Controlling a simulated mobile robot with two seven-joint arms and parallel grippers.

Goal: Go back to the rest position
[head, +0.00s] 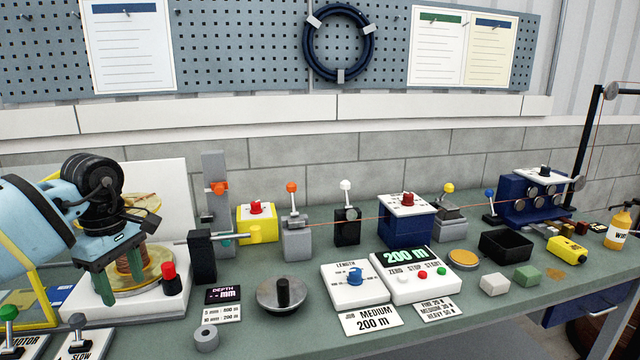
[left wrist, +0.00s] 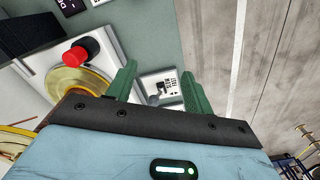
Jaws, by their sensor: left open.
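My left gripper (head: 119,288) hangs over the white spool stand (head: 150,318) at the left of the bench, with its two green fingers apart. In the head view the fingers are beside and partly in front of a copper-wound spool (head: 131,262) with yellow flanges; contact cannot be told. In the left wrist view the open fingers (left wrist: 158,85) have nothing held between them. A white lever card (left wrist: 162,85) shows beyond the gap, and the gold flange (left wrist: 75,84) lies to the left. My right gripper is not in view.
A red button (head: 169,280) on a black base stands right of the fingers. A black post (head: 203,258), a grey disc (head: 281,297) and a yellow box (head: 257,230) are further right. Lever plates (head: 80,340) stand at the front left. Bare bench (head: 280,340) shows at the front.

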